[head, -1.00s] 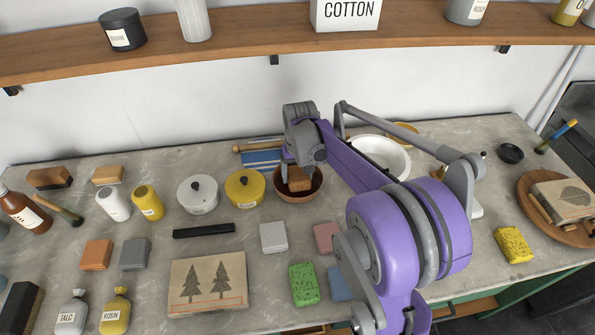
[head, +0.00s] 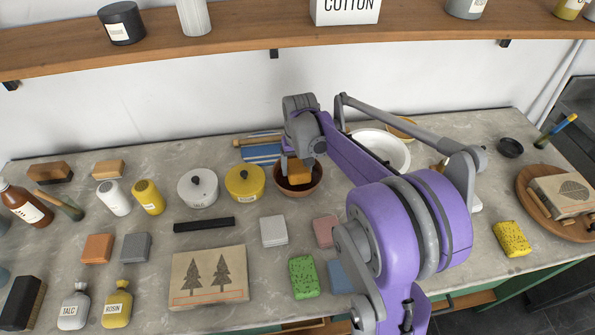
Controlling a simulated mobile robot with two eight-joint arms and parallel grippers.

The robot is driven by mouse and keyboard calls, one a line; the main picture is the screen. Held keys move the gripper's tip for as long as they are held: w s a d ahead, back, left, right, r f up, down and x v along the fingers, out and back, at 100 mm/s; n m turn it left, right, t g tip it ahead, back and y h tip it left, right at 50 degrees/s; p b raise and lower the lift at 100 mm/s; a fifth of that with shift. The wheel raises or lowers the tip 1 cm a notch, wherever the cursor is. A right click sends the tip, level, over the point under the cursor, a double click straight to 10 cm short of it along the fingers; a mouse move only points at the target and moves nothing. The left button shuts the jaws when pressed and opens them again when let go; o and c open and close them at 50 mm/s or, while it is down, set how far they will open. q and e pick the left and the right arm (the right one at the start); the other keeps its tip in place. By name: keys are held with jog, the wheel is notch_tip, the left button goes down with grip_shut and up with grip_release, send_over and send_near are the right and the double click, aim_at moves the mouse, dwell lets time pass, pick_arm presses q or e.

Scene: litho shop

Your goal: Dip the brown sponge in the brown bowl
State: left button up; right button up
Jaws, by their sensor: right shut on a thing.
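The brown bowl (head: 312,186) stands near the back middle of the counter. My right gripper (head: 297,164) points down over it, shut on the brown sponge (head: 299,173). The sponge is within the bowl's rim as I see it from above, and its lower end is inside the bowl. Whether it touches the bowl's bottom or any liquid I cannot tell. The gripper hides part of the sponge and the bowl's back rim. My left gripper is not in view.
A yellow lidded pot (head: 245,183) stands close left of the bowl, with a white lidded pot (head: 197,188) beyond it. A white bowl (head: 385,148) is behind my right arm. Green (head: 304,277) and yellow (head: 511,239) sponges lie nearer the front. A shelf (head: 230,47) runs above.

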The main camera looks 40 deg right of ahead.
aim_at(297, 166)
jog(key=shift+r+p, duration=1.7)
jog(key=shift+r, duration=1.8)
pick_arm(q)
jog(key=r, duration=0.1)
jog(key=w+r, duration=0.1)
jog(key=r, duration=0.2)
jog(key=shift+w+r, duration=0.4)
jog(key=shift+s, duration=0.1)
pick_arm(e)
jog(key=shift+r+p, duration=0.65)
jog(key=shift+r, duration=0.75)
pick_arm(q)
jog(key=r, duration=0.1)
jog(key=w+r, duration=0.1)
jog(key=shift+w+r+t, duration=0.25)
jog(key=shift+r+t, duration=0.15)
pick_arm(e)
jog(key=shift+w+r, duration=0.1)
jog(key=shift+r, duration=0.5)
jog(key=shift+d+r, duration=0.1)
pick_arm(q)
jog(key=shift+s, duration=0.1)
